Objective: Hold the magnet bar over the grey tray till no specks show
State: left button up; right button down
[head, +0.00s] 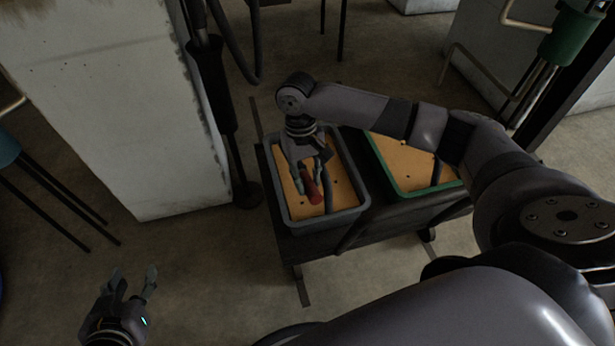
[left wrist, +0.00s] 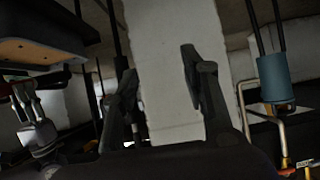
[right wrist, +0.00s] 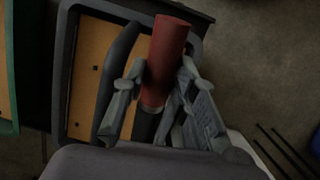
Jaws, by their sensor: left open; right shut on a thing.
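The magnet bar (head: 314,193), a red cylinder with a dark lower part, is in my right gripper (head: 308,172), over the grey tray (head: 322,220). In the right wrist view the fingers (right wrist: 161,70) are shut around the red bar (right wrist: 168,45). The grey tray has an orange-tan floor with several small dark specks (head: 336,182); specks also show in the right wrist view (right wrist: 95,68). A dark curved shape (right wrist: 118,75) lies beside the bar, perhaps its shadow. The bar's height above the floor is unclear. My left gripper (head: 134,276) is open and empty, away from the trays.
A green-rimmed tray (head: 432,188) with a tan floor stands right of the grey one on the same dark stand (head: 330,245). A large pale block (head: 130,130) and a dark vertical post (head: 215,95) stand to the left. Floor in front is clear.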

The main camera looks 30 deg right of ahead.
jog(key=shift+f+b, duration=0.4)
jog(key=shift+b, duration=0.15)
jog(key=shift+f+b, duration=0.25)
jog(key=shift+b, duration=0.15)
jog(key=shift+f, duration=0.2)
jog(key=shift+w+x, duration=0.2)
jog(key=shift+x, duration=0.9)
pick_arm(q)
jog(key=w+d+r+t+h, duration=0.1)
jog(key=w+r+t, duration=0.3)
jog(key=r, duration=0.3)
jog(key=shift+w+d+t, duration=0.2)
jog(key=shift+w+t, duration=0.2)
pick_arm(e)
jog(key=shift+w+f, duration=0.1)
jog(key=shift+f, duration=1.25)
